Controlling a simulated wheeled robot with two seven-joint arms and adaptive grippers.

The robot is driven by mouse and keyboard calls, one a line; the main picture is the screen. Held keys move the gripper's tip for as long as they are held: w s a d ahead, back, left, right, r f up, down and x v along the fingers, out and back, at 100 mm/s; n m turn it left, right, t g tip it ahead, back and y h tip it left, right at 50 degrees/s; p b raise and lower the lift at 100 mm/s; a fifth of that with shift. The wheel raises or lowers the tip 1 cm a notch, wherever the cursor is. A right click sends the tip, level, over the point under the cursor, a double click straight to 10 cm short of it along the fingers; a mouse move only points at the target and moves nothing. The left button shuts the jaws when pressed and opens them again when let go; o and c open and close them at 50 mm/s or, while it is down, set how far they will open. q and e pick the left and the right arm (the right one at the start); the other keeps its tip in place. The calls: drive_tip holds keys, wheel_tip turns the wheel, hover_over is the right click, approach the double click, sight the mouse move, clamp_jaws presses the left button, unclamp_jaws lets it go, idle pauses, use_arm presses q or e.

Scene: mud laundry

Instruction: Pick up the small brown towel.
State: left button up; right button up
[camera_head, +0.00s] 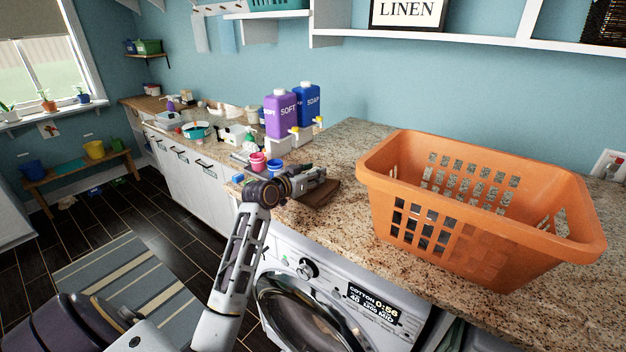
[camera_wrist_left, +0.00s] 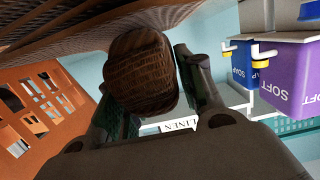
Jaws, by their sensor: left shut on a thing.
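The small brown towel (camera_head: 325,194) lies folded on the granite counter, left of the orange basket, partly hidden under my left gripper. My left gripper (camera_head: 314,178) reaches over it from the left, low at the counter. In the left wrist view, a rounded brown woven part of the towel (camera_wrist_left: 143,75) sits between the two fingers of my left gripper (camera_wrist_left: 155,85), which are shut on it. I cannot tell whether the towel is clear of the counter. My right gripper is not in view.
An orange laundry basket (camera_head: 480,205) stands on the counter (camera_head: 345,140) at right. Purple (camera_head: 281,115) and blue (camera_head: 308,104) bottles stand behind the gripper. A washing machine (camera_head: 330,285) sits below.

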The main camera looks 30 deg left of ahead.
use_arm(q)
drive_tip(key=shift+r+b, duration=0.5)
drive_tip(key=shift+r, duration=3.75)
drive_tip(key=shift+s, duration=0.1)
